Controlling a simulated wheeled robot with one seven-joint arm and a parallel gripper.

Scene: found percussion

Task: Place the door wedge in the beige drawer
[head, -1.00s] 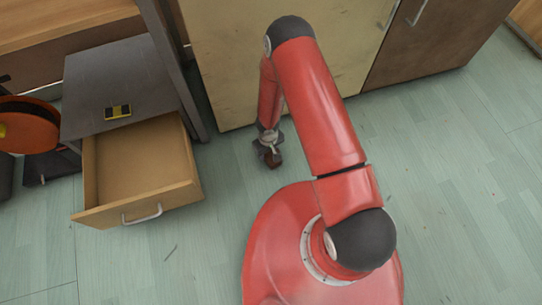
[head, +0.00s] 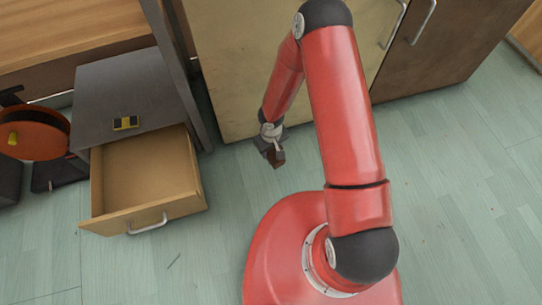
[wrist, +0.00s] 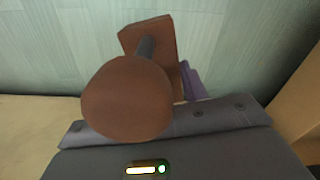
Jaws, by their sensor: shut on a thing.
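The beige drawer (head: 111,212) is pulled open from a grey cabinet at the left in the head view; its visible floor is empty. My gripper (head: 275,153) is shut on a brown object, which I take to be the door wedge (head: 278,158). It is held to the right of the drawer, in front of the beige cupboard. In the wrist view the door wedge (wrist: 128,100) shows as a rounded brown face, a short grey rod and a brown block behind. The fingers are mostly hidden by it.
An orange round object (head: 32,135) stands at the far left. A beige cupboard (head: 250,60) and a brown door (head: 440,50) stand at the back. The floor between drawer and base is clear.

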